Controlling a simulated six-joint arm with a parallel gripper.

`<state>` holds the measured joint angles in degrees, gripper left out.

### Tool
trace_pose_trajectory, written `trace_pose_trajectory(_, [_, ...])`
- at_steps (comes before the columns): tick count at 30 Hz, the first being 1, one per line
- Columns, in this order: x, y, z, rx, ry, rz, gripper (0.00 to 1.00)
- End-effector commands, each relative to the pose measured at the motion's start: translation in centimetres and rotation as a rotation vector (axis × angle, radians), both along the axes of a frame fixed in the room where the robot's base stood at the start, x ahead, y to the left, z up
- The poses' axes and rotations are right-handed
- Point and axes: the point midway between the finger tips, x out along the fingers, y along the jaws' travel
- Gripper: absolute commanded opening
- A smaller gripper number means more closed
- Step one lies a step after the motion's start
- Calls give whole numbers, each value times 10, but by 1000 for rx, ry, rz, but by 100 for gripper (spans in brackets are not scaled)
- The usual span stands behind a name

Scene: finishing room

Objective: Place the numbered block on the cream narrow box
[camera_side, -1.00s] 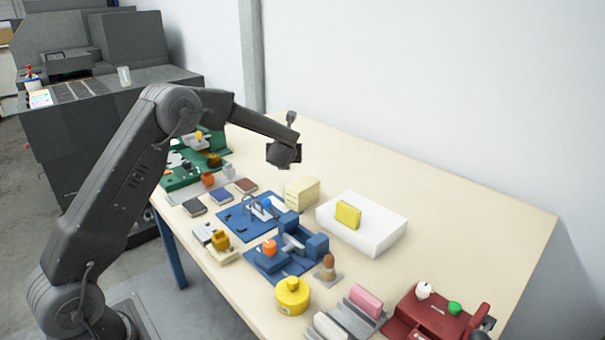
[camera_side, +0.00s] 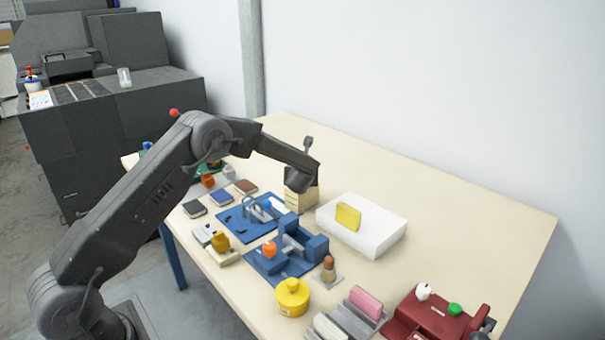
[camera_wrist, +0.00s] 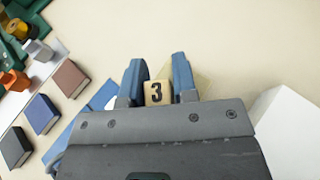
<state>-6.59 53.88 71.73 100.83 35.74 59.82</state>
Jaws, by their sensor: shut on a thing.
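The numbered block (camera_wrist: 157,93), a small wooden cube marked 3, sits between the two blue fingers of my gripper (camera_wrist: 157,78) in the wrist view. My gripper is shut on it. In the side view my gripper (camera_side: 300,180) is at the cream narrow box (camera_side: 303,200) and covers its top and left part. I cannot tell whether the block touches the box; the block is hidden in the side view.
A white box (camera_side: 385,240) with a yellow block (camera_side: 347,216) on it stands to the right. Blue fixtures (camera_side: 292,258) and a yellow round container (camera_side: 292,297) lie in front. Small books (camera_side: 221,197) lie to the left. The table behind is bare.

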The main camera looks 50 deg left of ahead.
Motion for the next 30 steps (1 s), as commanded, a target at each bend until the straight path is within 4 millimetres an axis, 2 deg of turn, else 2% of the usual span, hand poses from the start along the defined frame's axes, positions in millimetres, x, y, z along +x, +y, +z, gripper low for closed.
trace_pose_trajectory(2, [0,0,-3,0,1,0,0])
trace_pose_trajectory(3, [0,0,-3,0,0,0,29])
trace_pose_trajectory(10, [0,0,-2,0,0,0,51])
trace_pose_trajectory(20, [-1,-1,2,0,0,-1,52])
trace_pose_trajectory(26, [-20,-21,14,1,-1,-3,52])
trace_pose_trajectory(30, [-41,-42,26,0,0,-3,52])
